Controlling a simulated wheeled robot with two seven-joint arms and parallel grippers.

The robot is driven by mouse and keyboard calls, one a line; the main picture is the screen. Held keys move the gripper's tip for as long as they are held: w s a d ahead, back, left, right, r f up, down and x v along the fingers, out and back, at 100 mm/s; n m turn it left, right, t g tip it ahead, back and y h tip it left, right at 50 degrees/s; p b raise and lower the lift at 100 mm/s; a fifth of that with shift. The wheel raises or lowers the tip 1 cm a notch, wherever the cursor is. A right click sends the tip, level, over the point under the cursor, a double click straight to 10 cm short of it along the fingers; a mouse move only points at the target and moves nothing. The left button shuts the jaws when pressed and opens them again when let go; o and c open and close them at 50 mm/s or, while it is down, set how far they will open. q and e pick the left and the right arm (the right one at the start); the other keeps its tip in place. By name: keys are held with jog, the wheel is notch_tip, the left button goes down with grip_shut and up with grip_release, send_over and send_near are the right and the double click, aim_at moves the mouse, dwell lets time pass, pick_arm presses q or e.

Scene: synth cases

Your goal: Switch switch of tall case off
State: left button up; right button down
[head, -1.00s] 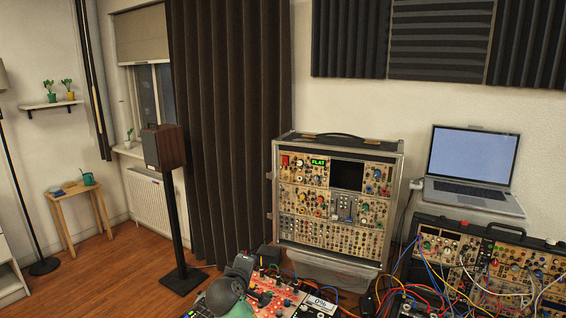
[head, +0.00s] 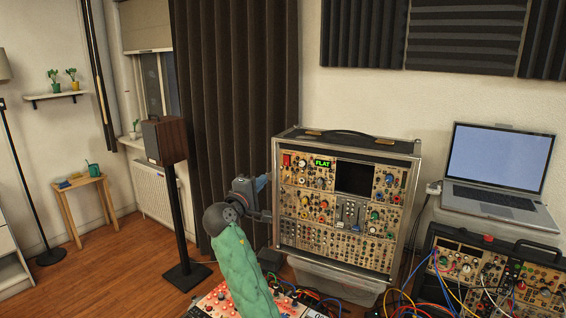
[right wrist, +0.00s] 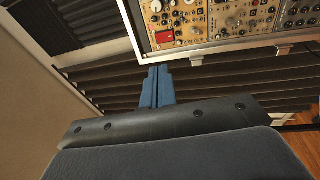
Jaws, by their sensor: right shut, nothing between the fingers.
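The tall case (head: 403,160) stands upright behind the desk, its beige panel full of knobs, jacks and a dark screen. A red switch (head: 287,160) sits at the panel's top left; it also shows in the right wrist view (right wrist: 164,36). I cannot tell the switch's position. My right gripper (head: 262,182) is shut and empty, left of the case and a little lower than the switch. Its blue fingertips (right wrist: 157,88) are together in the right wrist view, apart from the case. My left gripper is not in view.
A low case with patch cables (head: 480,275) and an open laptop (head: 497,165) are at the right. A red-and-white device (head: 218,302) lies in front. A speaker on a stand (head: 165,140) and a dark curtain (head: 235,90) are at the left.

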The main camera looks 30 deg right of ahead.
send_near(286, 156)
jog(key=x, duration=0.5)
jog(key=shift+w+d+f, duration=0.15)
jog(key=shift+w+f, duration=0.05)
jog(key=shift+f, duration=0.2)
jog(key=shift+w+d, duration=0.4)
jog(key=shift+d, duration=0.2)
jog(key=shift+d+r+p, duration=0.15)
jog(key=shift+r+p, duration=0.05)
jog(key=shift+p, duration=0.1)
jog(key=shift+r+g+p, duration=0.2)
jog(key=shift+g+p, duration=0.1)
jog(key=shift+p, duration=0.05)
jog(key=shift+d+r+y, duration=0.15)
jog(key=shift+d+y, duration=0.05)
jog(key=shift+y, duration=0.1)
jog(key=shift+r, duration=0.1)
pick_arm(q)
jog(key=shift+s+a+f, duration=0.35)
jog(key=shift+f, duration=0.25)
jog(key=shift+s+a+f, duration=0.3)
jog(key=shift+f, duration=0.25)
